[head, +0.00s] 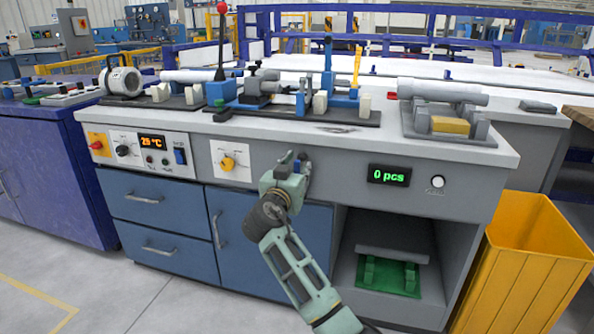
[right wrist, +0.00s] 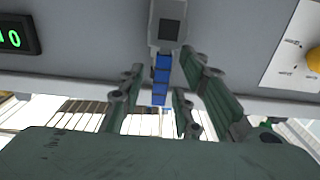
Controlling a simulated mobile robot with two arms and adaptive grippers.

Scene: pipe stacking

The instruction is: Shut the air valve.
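A blue lever (right wrist: 161,80) hangs from a grey block (right wrist: 168,22) on the workbench front in the right wrist view; it appears to be the air valve. My right gripper (head: 294,164) is at the bench front, between the yellow knob and the counter display. In the right wrist view its fingers are spread either side of the lever, with gaps visible. In the head view the gripper largely hides the valve; only a dark grey part (head: 305,168) shows beside the fingers. My left gripper is not in view.
A yellow knob (head: 228,163) is on a white plate left of my right gripper. A "0 pcs" display (head: 389,175) is to its right. Fixtures with pipes (head: 440,92) stand on the benchtop. A yellow bin (head: 530,260) stands at the right.

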